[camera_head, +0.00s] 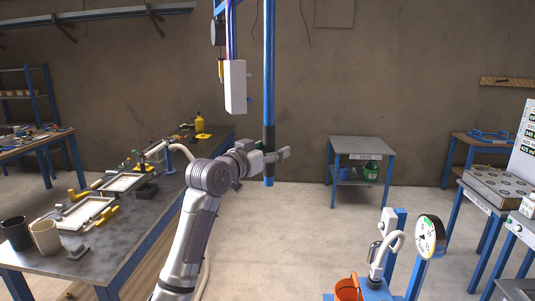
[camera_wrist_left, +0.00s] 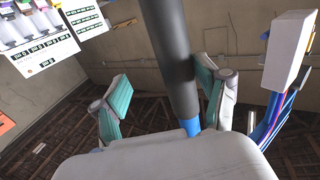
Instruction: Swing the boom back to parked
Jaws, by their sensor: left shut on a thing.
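The boom's hanging pole (camera_head: 269,60) is blue and comes down upright from above the picture, with a dark grip section (camera_head: 268,137) and a blue lower tip. The boom overhead is out of view. My left gripper (camera_head: 270,156) is at the lower part of the dark grip, shut on it. In the left wrist view the dark grip (camera_wrist_left: 168,50) passes between the two teal-padded fingers, closer to the right one. My right gripper is not in view.
A white box (camera_head: 235,87) with cables hangs left of the pole. A long workbench (camera_head: 115,240) with trays and mugs stands at the left. A small table (camera_head: 362,148) stands at the back. Open floor lies between.

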